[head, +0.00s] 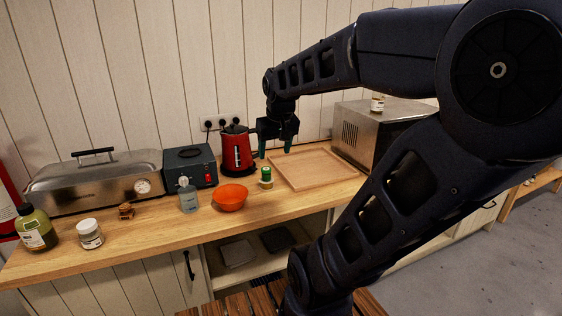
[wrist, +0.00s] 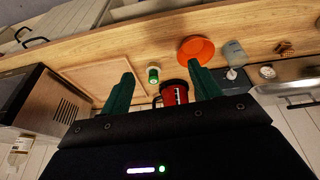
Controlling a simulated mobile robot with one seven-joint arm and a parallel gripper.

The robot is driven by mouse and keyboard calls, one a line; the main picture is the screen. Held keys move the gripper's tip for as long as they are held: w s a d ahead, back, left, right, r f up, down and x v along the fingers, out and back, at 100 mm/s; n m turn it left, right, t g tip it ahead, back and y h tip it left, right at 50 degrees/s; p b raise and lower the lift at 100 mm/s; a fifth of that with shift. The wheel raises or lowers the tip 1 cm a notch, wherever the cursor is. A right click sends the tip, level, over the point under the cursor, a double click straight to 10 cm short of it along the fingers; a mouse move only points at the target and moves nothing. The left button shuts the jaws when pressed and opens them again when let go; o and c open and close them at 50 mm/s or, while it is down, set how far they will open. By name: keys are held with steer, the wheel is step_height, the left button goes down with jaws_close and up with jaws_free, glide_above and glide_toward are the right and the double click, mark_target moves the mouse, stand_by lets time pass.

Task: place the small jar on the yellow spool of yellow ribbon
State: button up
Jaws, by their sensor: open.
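My gripper (head: 275,148) is open and empty, pointing down above the back of the counter, beside the red kettle. In the wrist view its two green fingers (wrist: 162,84) are spread, with nothing held between them. A small green and pale-yellow item (head: 266,178) stands on the counter in front of my gripper. It also shows between the fingers in the wrist view (wrist: 153,75); I cannot tell whether it is one spool or two stacked pieces. A small labelled jar (head: 377,103) stands on the steel oven. A larger white-lidded jar (head: 90,234) stands at the counter's left.
A wooden tray (head: 318,178) lies right of the green item, beside the oven (head: 352,134). An orange bowl (head: 230,198), a clear bottle (head: 188,198) and the red kettle (head: 236,152) stand close on its left. The tray looks empty.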

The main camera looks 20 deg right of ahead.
steer(key=s+f, duration=0.1)
steer(key=s, duration=0.5)
steer(key=shift+a+t, duration=0.35)
steer(key=shift+t, duration=0.05)
